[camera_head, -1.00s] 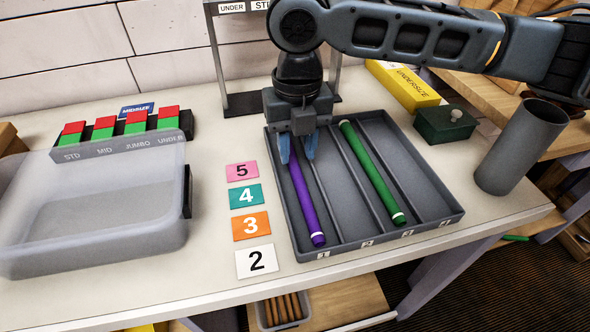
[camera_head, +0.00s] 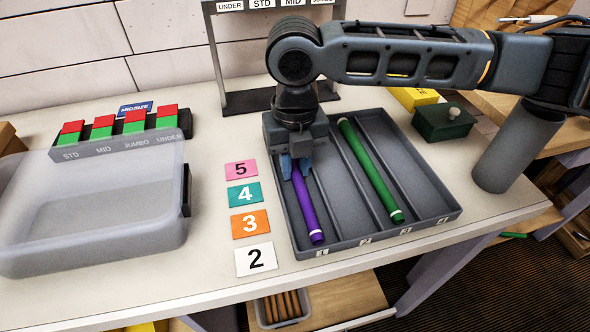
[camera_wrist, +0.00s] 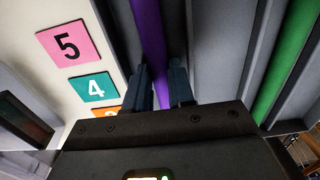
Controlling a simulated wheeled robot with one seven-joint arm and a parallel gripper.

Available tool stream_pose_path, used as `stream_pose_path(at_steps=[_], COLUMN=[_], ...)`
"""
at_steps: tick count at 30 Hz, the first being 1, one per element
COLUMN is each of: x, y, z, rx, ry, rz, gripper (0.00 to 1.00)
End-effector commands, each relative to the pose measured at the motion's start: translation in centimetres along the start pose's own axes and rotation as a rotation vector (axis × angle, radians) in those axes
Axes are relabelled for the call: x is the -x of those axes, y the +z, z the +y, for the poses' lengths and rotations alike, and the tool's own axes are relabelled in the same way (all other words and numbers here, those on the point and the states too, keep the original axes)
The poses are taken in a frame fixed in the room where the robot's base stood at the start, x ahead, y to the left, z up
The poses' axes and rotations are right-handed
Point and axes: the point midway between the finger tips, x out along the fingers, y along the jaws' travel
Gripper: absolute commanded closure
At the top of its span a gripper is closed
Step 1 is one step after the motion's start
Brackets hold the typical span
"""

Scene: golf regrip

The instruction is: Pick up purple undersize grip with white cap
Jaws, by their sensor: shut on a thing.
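The purple grip (camera_head: 309,212) lies lengthwise in the leftmost compartment of the grey tray (camera_head: 446,216). It has a thin white ring near its front end. My gripper (camera_head: 296,170) is down in that compartment, with blue fingertips shut on the upper part of the grip. In the wrist view the purple grip (camera_wrist: 150,40) runs between the two fingers of my gripper (camera_wrist: 160,82). The grip's far end is hidden by my gripper in the head view, so a cap there cannot be seen.
A green grip (camera_head: 371,172) lies two compartments to the right. Number cards, such as the white 2 card (camera_head: 256,259), lie left of the tray. A clear bin (camera_head: 90,225) stands at the left. A grey cylinder (camera_head: 515,150) and green box (camera_head: 444,122) stand at the right.

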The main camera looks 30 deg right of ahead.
Motion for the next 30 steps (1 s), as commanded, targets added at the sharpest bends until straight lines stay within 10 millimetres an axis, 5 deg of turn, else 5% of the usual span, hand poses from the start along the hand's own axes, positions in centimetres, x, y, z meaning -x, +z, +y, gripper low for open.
stream_pose_path(at_steps=[11,18,30], x=[0.7,4.1,9.1], y=[0.0,0.1,-3.3], z=[0.0,0.0,-7.9], rx=[0.0,0.002,-0.003], ry=[0.0,0.002,0.001], rz=[-0.001,-0.004,-0.002], gripper=[1.0,1.0,1.0])
